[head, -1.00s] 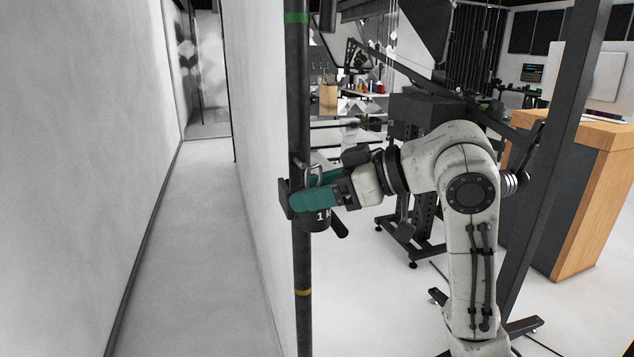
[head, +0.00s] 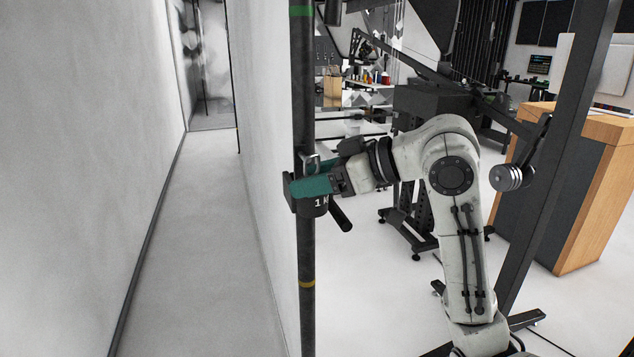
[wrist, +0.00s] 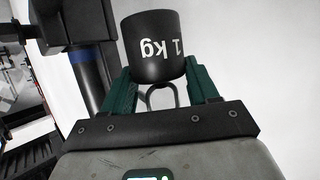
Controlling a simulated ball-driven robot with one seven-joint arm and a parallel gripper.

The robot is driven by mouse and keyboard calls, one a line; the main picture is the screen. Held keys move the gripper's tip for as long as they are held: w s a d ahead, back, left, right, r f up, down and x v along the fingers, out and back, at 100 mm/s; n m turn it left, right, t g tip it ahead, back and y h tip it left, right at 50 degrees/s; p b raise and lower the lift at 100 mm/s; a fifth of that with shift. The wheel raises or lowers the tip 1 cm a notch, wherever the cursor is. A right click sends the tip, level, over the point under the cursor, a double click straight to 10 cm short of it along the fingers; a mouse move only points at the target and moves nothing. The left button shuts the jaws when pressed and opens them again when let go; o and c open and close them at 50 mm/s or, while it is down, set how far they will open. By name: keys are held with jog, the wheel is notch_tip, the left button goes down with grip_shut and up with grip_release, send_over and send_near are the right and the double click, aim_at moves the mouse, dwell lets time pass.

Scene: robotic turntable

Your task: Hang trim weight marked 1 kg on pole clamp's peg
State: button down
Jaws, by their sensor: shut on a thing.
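The trim weight is a black cylinder marked 1 kg (wrist: 158,48) with a metal loop (wrist: 160,97). It sits between the green fingers of my gripper (wrist: 163,88), which is shut on it. In the head view the weight (head: 314,208) hangs upright, partly hidden behind the green finger of my gripper (head: 312,186), its loop above the finger. It overlaps the dark pole (head: 307,255). A black block, probably the pole clamp (wrist: 85,20), shows at top left in the wrist view, left of the weight. I cannot make out its peg clearly.
A white wall (head: 268,150) stands just left of the pole. A slanted dark post (head: 545,165), silver disc weights (head: 507,177) and a wooden-topped cabinet (head: 580,190) are at right. Black stand equipment (head: 410,220) is behind my arm. Pale floor lies open between.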

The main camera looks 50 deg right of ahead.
jog(key=w+d, duration=0.2)
jog(key=w, duration=0.1)
jog(key=shift+f+b, duration=0.2)
jog(key=shift+b, duration=0.2)
jog(key=shift+w+d+f, duration=0.15)
jog(key=shift+w, duration=0.15)
dwell(1.2)
